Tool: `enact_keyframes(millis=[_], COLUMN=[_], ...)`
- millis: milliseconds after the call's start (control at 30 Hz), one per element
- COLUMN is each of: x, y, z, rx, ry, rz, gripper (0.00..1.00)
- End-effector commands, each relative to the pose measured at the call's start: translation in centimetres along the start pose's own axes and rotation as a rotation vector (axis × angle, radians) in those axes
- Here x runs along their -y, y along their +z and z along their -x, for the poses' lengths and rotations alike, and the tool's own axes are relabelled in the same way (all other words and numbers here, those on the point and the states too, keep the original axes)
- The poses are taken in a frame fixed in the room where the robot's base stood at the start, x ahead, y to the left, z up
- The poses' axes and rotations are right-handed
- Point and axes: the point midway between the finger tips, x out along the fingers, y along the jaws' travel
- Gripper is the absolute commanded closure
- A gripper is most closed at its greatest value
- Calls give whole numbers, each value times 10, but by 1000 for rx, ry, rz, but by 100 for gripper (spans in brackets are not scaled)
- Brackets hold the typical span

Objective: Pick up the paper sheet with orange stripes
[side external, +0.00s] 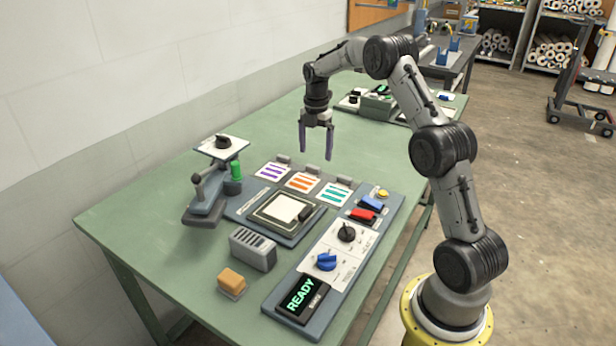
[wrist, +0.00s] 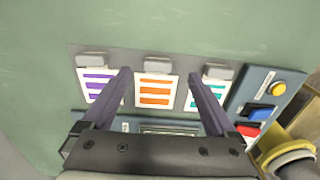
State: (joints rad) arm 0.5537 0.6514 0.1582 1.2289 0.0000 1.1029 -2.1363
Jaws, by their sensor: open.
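The paper sheet with orange stripes (side external: 302,182) lies flat on the device's back strip, between a purple-striped sheet (side external: 272,171) and a teal-striped sheet (side external: 333,194). In the wrist view the orange-striped sheet (wrist: 155,92) is in the middle, with a grey block (wrist: 156,65) at its far edge. My gripper (side external: 317,158) is open and empty, pointing down above the sheets and apart from them. In the wrist view its two fingers (wrist: 160,80) stand to either side of the orange-striped sheet and partly cover the purple-striped (wrist: 95,86) and teal-striped sheets (wrist: 206,94).
A square tray (side external: 281,212) is in front of the sheets. A press with a knob plate (side external: 221,147) stands at left. A control panel (side external: 335,255) with a READY display is at right. A grey slotted block (side external: 252,248) and an orange block (side external: 231,282) are near the front.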

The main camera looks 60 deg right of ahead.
Motion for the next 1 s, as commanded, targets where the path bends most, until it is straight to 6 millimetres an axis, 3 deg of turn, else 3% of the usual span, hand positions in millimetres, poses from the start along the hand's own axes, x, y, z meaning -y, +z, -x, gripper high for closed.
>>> enact_keyframes(millis=[400,700,1000], x=[-3,-3,-3], y=[-5,-5,-5], z=[-49,-53,-52], rx=[-1,0,0], ry=[-2,0,0], rz=[0,0,0], gripper=[7,7,62])
